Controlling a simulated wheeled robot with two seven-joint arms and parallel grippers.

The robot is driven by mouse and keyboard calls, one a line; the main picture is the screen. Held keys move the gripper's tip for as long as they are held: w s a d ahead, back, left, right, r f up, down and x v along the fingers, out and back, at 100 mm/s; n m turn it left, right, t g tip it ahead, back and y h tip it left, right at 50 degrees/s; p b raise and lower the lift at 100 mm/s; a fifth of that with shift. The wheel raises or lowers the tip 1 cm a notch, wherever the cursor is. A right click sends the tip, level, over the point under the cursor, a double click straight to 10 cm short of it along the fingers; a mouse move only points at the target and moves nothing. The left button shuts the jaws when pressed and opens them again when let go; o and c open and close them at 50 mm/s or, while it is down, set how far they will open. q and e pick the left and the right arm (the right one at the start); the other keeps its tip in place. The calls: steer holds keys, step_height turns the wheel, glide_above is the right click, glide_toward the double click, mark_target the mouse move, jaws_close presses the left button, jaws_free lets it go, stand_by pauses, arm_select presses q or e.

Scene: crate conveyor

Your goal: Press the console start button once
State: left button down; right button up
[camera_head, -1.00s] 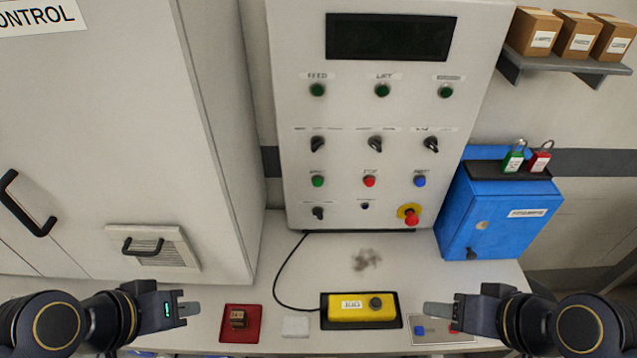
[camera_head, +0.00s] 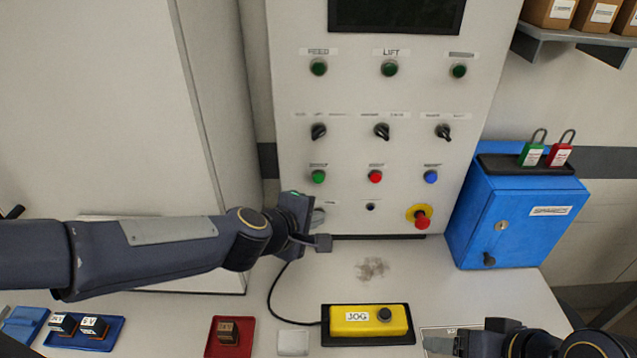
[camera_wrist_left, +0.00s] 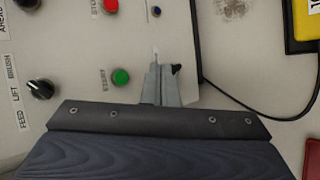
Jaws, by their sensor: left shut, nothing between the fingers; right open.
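The green start button (camera_head: 318,177) sits at the left of the lower button row on the console (camera_head: 350,90). In the left wrist view the button (camera_wrist_left: 120,77), labelled START, lies just left of my left gripper's fingers (camera_wrist_left: 162,72). My left gripper (camera_head: 318,218) is shut and empty, pointing at the panel below the start button. It covers most of the selector under that button. I see no contact with the button. My right gripper (camera_head: 432,344) is low at the right over the bench, open and partly cut off.
Red stop (camera_head: 375,177) and blue (camera_head: 431,177) buttons share the row. A red emergency knob (camera_head: 422,220) stands lower right. A yellow jog box (camera_head: 369,320), red tray (camera_head: 214,345) and blue tray (camera_head: 103,343) lie on the bench. A blue box (camera_head: 520,220) stands right.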

arm_select(q)
steer(key=p, duration=0.1)
glide_toward(322, 183)
steer(key=shift+s+d+f+x, duration=0.1)
steer(key=shift+s+x, duration=0.05)
steer(key=shift+x, duration=0.75)
steer(key=shift+s+d+f+x, duration=0.1)
steer(key=shift+s+f+x, duration=0.05)
steer(key=shift+x, duration=0.7)
steer(key=shift+s+d+f+x, duration=0.1)
steer(key=shift+s+x, duration=0.05)
steer(key=shift+x, duration=0.75)
steer(key=shift+w, duration=0.1)
steer(key=shift+w, duration=0.3)
steer(key=shift+w+p, duration=0.35)
steer(key=shift+w, duration=0.1)
stand_by(0.5)
stand_by(0.4)
steer(key=shift+s, duration=0.85)
